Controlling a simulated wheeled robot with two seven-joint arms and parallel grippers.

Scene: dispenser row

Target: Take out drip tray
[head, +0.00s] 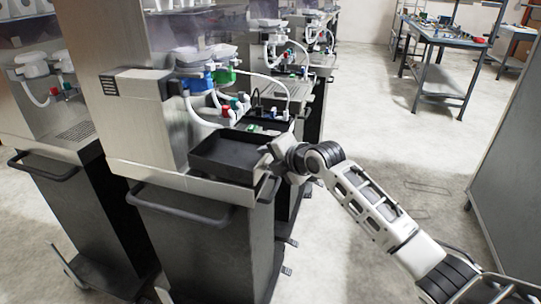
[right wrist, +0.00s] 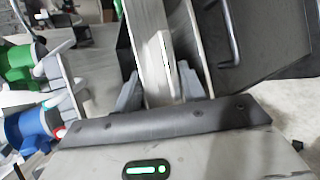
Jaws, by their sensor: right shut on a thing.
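The black drip tray (head: 228,171) is a shallow rectangular pan at the front of the nearest dispenser (head: 140,120). It sits at the level of the silver base ledge, below the spouts; whether it is raised off the ledge is hard to tell. My right gripper (head: 268,152) is at the tray's right side, shut on its edge. In the right wrist view, my right gripper's fingers (right wrist: 160,92) stand on either side of a pale, glare-lit slab, and the exact contact is unclear. My left gripper is out of view.
Blue (head: 197,82) and green (head: 223,76) dispensing parts and a white curved tube hang above the tray. A dark bar handle (head: 178,208) juts from the cart below. More dispensers stand on both sides. Open floor (head: 400,150) lies to the right.

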